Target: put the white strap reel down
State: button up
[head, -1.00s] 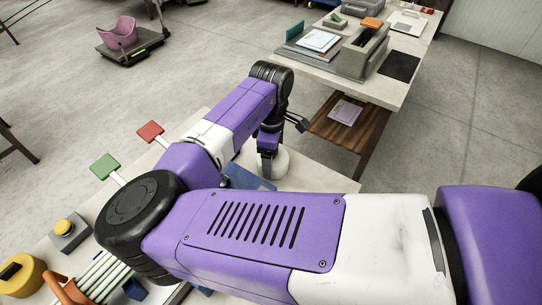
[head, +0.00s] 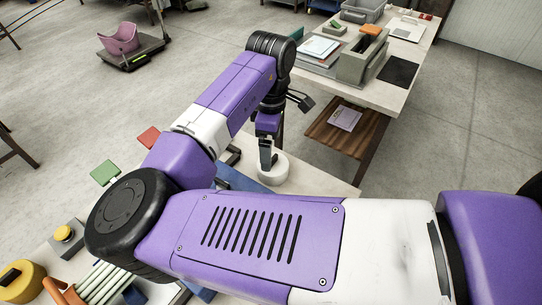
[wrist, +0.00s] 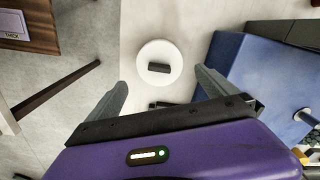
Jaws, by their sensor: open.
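The white strap reel (head: 279,172) stands at the far edge of the pale worktable in the head view, partly hidden behind my gripper (head: 266,158). In the wrist view the reel (wrist: 160,52) is a round white disc with a dark oblong at its middle. My gripper (wrist: 160,78) is open, with its two grey fingers spread wide, one to each side below the disc in the picture. No finger touches the reel in that view. The fingers overlap in the head view, so the gap between them does not show there.
The near worktable (head: 322,184) has bare room right of the reel. A blue block-like thing (wrist: 262,75) lies right of the fingers. Red (head: 149,137) and green (head: 105,172) paddles stand left of my arm. Another table (head: 372,93) with trays stands beyond.

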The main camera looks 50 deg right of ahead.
jog(key=shift+r, duration=2.25)
